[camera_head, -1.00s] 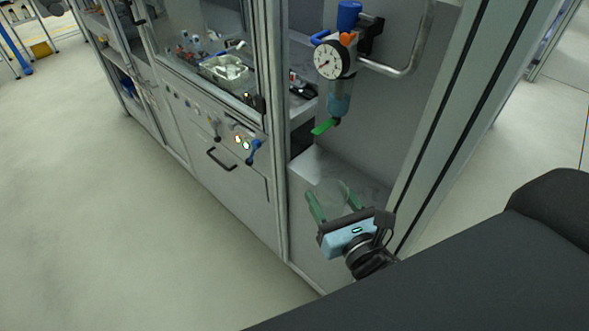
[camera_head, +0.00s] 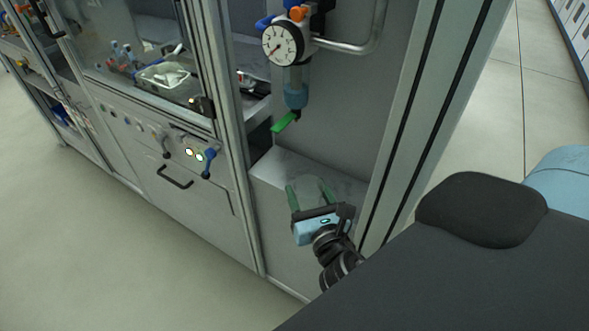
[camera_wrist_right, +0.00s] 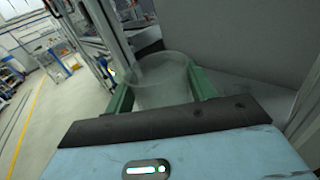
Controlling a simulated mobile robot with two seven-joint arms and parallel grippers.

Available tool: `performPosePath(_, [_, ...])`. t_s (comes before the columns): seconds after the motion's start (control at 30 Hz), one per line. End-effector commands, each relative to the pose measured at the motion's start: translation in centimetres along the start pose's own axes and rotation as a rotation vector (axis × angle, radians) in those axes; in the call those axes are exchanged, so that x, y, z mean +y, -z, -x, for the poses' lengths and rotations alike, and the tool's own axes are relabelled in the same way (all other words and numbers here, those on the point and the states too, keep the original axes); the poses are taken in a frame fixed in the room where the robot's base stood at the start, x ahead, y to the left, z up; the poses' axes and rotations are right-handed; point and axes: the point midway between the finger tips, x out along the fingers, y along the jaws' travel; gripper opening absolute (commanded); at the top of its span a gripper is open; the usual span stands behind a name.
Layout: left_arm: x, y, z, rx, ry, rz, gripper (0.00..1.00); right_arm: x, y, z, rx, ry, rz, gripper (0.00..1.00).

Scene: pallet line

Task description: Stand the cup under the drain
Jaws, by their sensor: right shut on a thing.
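My right gripper (camera_head: 310,190) is shut on a clear, see-through cup (camera_wrist_right: 160,82). The cup sits upright or nearly so between the green fingers in the right wrist view. In the head view it is faint. The filter unit (camera_head: 296,90) with a round gauge hangs on the grey wall. Its drain with a green lever (camera_head: 285,122) is at the bottom of the bowl. The gripper and cup appear below the drain and nearer to me, by the front of the grey ledge (camera_head: 345,185). I cannot tell whether the cup touches the ledge. My left gripper is not in view.
A metal frame post (camera_head: 238,150) stands left of the bay, and a wide upright (camera_head: 415,110) stands right of it. A bent pipe (camera_head: 365,45) runs from the gauge unit. A cabinet with a black handle (camera_head: 174,178) is at left. The ledge below the drain looks clear.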

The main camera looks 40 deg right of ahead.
Motion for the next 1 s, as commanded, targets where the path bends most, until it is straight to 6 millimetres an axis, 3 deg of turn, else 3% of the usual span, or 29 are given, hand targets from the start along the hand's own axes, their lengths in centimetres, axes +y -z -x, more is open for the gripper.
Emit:
performPosePath(0.17, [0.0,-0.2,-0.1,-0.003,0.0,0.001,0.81,-0.6,0.2,-4.0,-0.004,0.0,0.002,0.33])
performPosePath(0.53, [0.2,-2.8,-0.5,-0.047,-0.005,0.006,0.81,-1.8,1.2,-11.9,0.0,0.001,0.002,0.33])
performPosePath(0.7, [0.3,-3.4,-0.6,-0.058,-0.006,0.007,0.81,-2.0,1.3,-13.6,0.001,0.0,0.002,0.33])
performPosePath(1.0, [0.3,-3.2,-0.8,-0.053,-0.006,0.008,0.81,-2.0,1.2,-14.2,-0.001,0.0,0.001,0.33])
